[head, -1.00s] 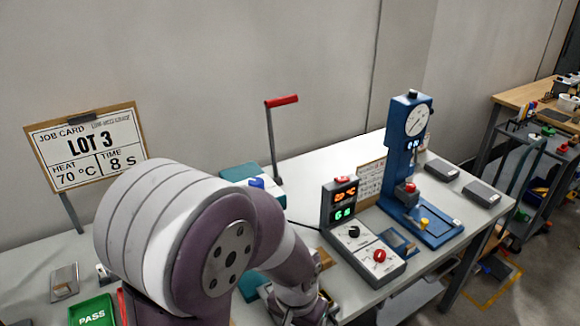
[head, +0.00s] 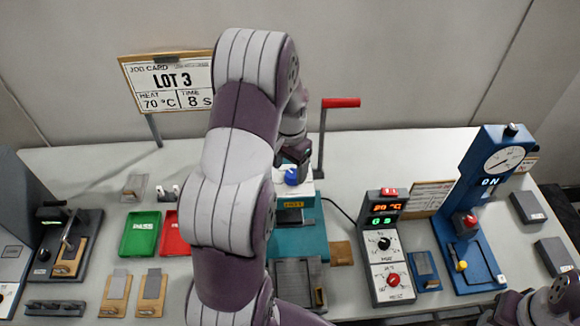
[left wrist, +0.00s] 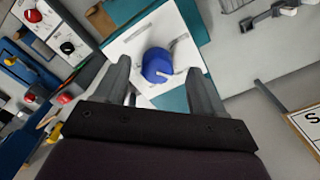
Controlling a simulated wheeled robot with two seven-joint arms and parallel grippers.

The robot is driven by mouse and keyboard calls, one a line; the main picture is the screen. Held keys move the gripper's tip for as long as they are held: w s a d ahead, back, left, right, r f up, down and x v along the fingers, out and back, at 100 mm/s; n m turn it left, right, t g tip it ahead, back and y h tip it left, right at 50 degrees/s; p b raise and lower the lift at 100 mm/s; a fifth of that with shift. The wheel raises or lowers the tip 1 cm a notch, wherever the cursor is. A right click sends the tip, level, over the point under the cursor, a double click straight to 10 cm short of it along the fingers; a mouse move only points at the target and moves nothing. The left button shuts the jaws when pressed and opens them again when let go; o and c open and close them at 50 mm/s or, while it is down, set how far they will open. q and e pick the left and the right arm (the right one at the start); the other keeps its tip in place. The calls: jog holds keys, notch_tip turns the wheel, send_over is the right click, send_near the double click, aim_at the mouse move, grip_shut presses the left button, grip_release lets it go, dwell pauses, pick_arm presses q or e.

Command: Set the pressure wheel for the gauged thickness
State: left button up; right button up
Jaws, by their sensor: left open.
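A blue wheel (head: 292,177) sits on the white top of a teal press (head: 298,238), partly hidden by my left gripper (head: 296,163) in the head view. In the left wrist view the blue wheel (left wrist: 157,65) lies in the gap between the spread fingers of my left gripper (left wrist: 156,78); it is ringed by grey marks on a white plate (left wrist: 130,48). The gripper is open and not closed on the wheel; whether a finger touches it I cannot tell. My right gripper is not clearly in view, only part of that arm at bottom right.
A job card (head: 170,82) reads LOT 3, 70 °C, 8 s. A lever with a red handle (head: 341,103) rises behind the press. A control box (head: 388,268) shows lit displays. A blue stand (head: 482,205) has a dial. Green (head: 140,234) and red trays lie left.

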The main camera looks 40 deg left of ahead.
pick_arm(q)
notch_tip(320, 180, down, 2)
jog(key=shift+w, duration=0.15)
jog(key=shift+w+d+f, duration=0.2)
jog(key=shift+w, duration=0.05)
jog(key=shift+s+r, duration=0.1)
jog(key=shift+s, duration=0.1)
jog(key=c, duration=1.1)
jog(key=shift+o, duration=0.2)
pick_arm(e)
jog(key=shift+w+d+r, duration=0.15)
jog(key=shift+r, duration=0.1)
pick_arm(q)
jog(key=shift+a+m, duration=0.1)
jog(key=shift+m, duration=0.2)
jog(key=m, duration=0.6)
jog(key=shift+a, duration=0.1)
jog(key=m, duration=0.7)
jog(key=shift+w, duration=0.1)
pick_arm(e)
jog(key=shift+f, duration=0.3)
